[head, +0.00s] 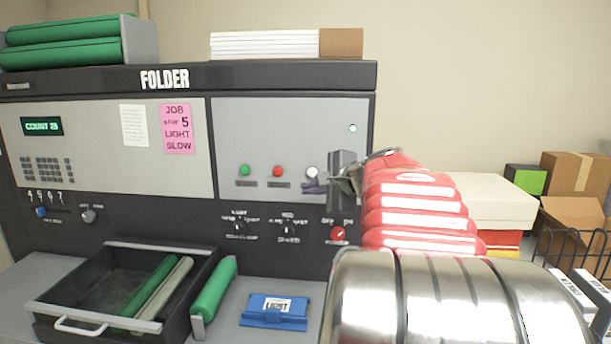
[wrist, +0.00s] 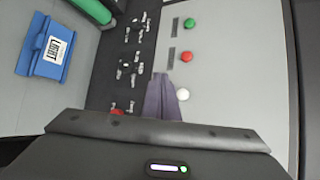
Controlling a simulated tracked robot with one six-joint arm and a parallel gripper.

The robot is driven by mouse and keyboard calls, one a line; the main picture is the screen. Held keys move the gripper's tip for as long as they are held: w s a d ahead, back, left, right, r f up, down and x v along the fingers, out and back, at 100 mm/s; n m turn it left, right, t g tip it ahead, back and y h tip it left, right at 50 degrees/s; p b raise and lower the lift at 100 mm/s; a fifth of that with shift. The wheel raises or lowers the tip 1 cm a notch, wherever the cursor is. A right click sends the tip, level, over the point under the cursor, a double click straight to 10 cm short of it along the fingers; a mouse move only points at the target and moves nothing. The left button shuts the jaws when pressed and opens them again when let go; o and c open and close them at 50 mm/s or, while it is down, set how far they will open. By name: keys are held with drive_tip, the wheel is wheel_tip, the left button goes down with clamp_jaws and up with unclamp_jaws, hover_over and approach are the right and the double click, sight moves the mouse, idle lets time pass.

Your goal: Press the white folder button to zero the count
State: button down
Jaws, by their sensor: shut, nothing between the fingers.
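The white button (head: 312,172) is the rightmost of a row of three on the grey panel of the folder (head: 290,118). It also shows in the wrist view (wrist: 182,95), right beside my fingertips. My gripper (head: 314,187) is shut and empty, its purple-grey fingers just below the white button in the head view. In the wrist view the fingers (wrist: 164,98) point at the panel; I cannot tell whether they touch it. The count display (head: 42,126) is lit green and seems to read COUNT 28.
A green button (head: 244,170) and a red button (head: 278,171) sit left of the white one. Knobs, including a red one (head: 337,233), lie below. A roller tray (head: 75,275) and blue block (head: 274,311) stand in front.

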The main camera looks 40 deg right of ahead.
sight(312, 172)
drive_tip(key=shift+d, duration=0.1)
drive_tip(key=w+d, duration=0.5)
drive_tip(key=d, duration=0.1)
drive_tip(key=shift+w+d, duration=0.25)
drive_tip(key=shift+d, duration=0.1)
idle(2.1)
drive_tip(key=shift+w+d, duration=0.3)
drive_tip(key=shift+w+d, duration=0.25)
drive_tip(key=shift+d, duration=0.15)
idle(1.1)
drive_tip(key=shift+s+a, duration=0.1)
drive_tip(key=shift+a, duration=0.05)
drive_tip(key=shift+s+a, duration=0.45)
drive_tip(key=shift+a, duration=0.1)
idle(0.4)
